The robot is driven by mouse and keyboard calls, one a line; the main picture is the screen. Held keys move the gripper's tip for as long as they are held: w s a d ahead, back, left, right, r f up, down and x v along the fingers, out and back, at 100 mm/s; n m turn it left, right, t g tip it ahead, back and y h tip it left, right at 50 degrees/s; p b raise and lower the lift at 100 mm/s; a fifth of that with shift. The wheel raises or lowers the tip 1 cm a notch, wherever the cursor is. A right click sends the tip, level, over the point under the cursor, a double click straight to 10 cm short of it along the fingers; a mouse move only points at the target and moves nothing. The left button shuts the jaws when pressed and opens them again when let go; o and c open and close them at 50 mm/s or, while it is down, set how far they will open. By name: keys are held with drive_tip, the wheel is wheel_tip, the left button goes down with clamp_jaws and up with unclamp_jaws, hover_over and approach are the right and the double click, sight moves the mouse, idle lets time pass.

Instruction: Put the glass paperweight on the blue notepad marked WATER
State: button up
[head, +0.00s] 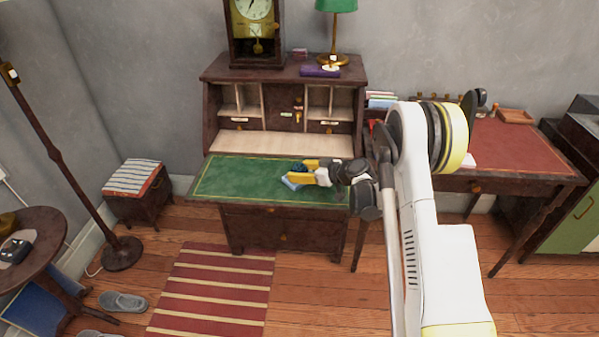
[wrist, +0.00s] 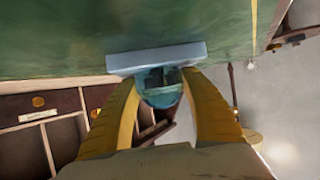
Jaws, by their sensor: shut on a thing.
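My gripper (head: 306,170) is shut on the glass paperweight (wrist: 160,92), a rounded, see-through blue-teal piece between the two yellow fingers in the wrist view. A light blue notepad (head: 291,183) lies on the green desk top (head: 235,178), at the fingertips. In the wrist view the notepad (wrist: 155,57) shows edge-on, directly against the paperweight's far end. The paperweight appears to touch the notepad, though I cannot be sure of the contact. No marking on the notepad can be read. In the head view the fingers mostly hide the paperweight.
The desk's pigeonholes (head: 283,106) rise behind the green surface, with a clock (head: 256,32) and a green lamp (head: 335,45) on top. The left part of the green surface is clear. A red-topped table (head: 505,148) stands at the right.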

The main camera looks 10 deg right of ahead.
drive_tip(key=o, duration=1.4)
drive_tip(key=shift+s+d+r, duration=0.15)
drive_tip(key=shift+r, duration=0.05)
drive_tip(key=p+v, duration=0.4)
drive_tip(key=v, duration=0.7)
drive_tip(key=shift+s+d+r+p, duration=0.1)
drive_tip(key=shift+s+p, duration=0.1)
drive_tip(key=shift+p, duration=0.15)
drive_tip(key=s+a+r+m+g+h, duration=0.1)
drive_tip(key=s+a+r+m+h, duration=0.15)
drive_tip(key=s+r, duration=0.45)
drive_tip(key=s+a+r+m+g+h, duration=0.15)
drive_tip(key=s+a+r, duration=0.3)
drive_tip(key=r, duration=0.55)
drive_tip(key=shift+s+d+r+m+h, duration=0.1)
drive_tip(key=shift+s+r+m+h, duration=0.45)
drive_tip(key=shift+s, duration=3.15)
drive_tip(key=shift+s+d+r+m+h, duration=0.1)
drive_tip(key=shift+s+r+m+h, duration=0.45)
drive_tip(key=shift+s, duration=3.15)
drive_tip(key=shift+s+d+r+m+h, duration=0.25)
drive_tip(key=shift+s+m+h, duration=0.5)
drive_tip(key=shift+s, duration=2.95)
